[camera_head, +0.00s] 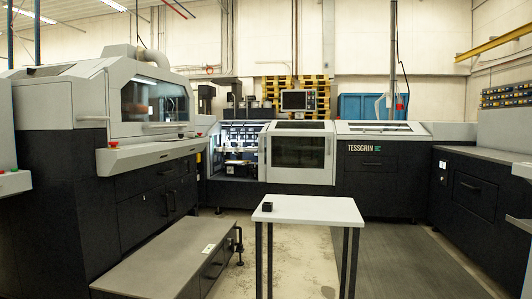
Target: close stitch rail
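The stitching machine (375,152), grey above and black below, stands along the back wall. A lit opening (238,140) shows in its left part, with metal parts inside. A grey cover with a dark window (299,150) and an upright handle at its left edge stands just right of the opening and does not cover it. I cannot tell for sure which part is the stitch rail; it may be inside the opening, small at this distance. My gripper is not in view.
A white table (320,210) with a small black object (267,206) stands in front of the machine. A low grey platform (165,258) lies at the front left. A large grey machine (140,110) stands left, black cabinets (468,190) right. Bare floor shows around the table.

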